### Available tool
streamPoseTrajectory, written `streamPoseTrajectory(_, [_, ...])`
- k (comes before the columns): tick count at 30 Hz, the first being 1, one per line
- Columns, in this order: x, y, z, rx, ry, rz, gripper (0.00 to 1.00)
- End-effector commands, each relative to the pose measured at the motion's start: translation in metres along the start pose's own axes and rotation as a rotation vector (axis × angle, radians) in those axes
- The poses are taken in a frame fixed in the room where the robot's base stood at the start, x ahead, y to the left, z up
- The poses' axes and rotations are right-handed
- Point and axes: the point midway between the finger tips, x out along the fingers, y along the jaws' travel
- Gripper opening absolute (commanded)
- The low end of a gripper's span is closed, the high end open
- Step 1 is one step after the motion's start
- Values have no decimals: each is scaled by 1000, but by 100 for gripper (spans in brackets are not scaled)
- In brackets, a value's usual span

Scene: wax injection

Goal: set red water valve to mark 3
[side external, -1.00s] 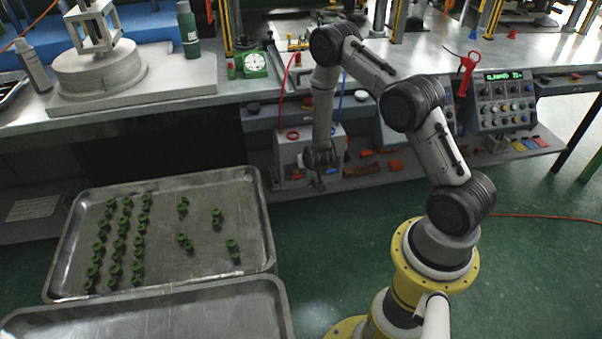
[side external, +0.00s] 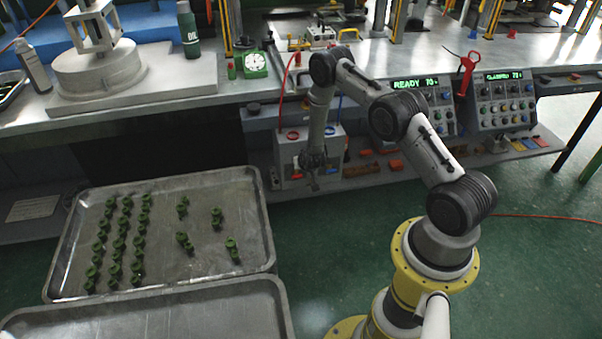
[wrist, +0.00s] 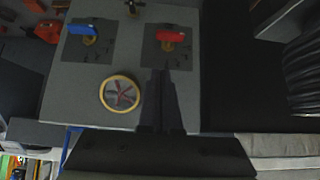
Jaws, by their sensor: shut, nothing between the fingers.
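The red water valve (wrist: 171,37) shows in the wrist view as a red lever on a dark marked plate, its handle lying roughly crosswise in the picture. The plate's marks are too small to read. In the side view the red lever (side external: 297,174) is on the front of the pale valve box (side external: 288,154), left of my gripper (side external: 314,184). In the wrist view my gripper (wrist: 162,75) is shut and empty, its fingertips just below the red lever. I cannot tell whether they touch it.
A blue lever (wrist: 90,28) and a yellow-rimmed handwheel (wrist: 120,94) share the box. Red and blue hoses rise behind it. A shelf with loose blocks (side external: 395,165) extends right. A metal tray of green parts (side external: 255,225) lies at the left.

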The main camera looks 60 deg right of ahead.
Motion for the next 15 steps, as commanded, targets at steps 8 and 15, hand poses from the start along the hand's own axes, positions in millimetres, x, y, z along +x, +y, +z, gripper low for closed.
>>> streamPoseTrajectory(8, [31,0,20,-1,-2,0,0])
streamPoseTrajectory(15, [39,0,28,0,0,-1,0])
